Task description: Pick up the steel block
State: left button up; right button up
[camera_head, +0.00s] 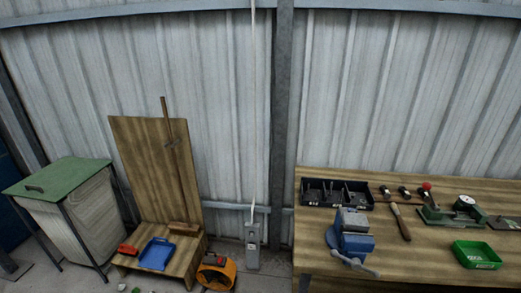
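I cannot single out the steel block with certainty. A blue bench vise (352,243) stands at the left end of the wooden workbench. Grey metal (352,219) shows at its top; I cannot tell whether this is a block or the vise's own jaws. Neither of my grippers is in view.
The workbench (405,268) at right also holds a black divided bin (337,193), a wooden-handled tool (401,222), a green tray (477,255) and a green device with a dial (449,213).

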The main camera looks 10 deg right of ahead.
aim_at(357, 221)
jog(key=i+j, duration=0.85)
jog(key=i, duration=0.25)
jog(key=z, duration=1.35)
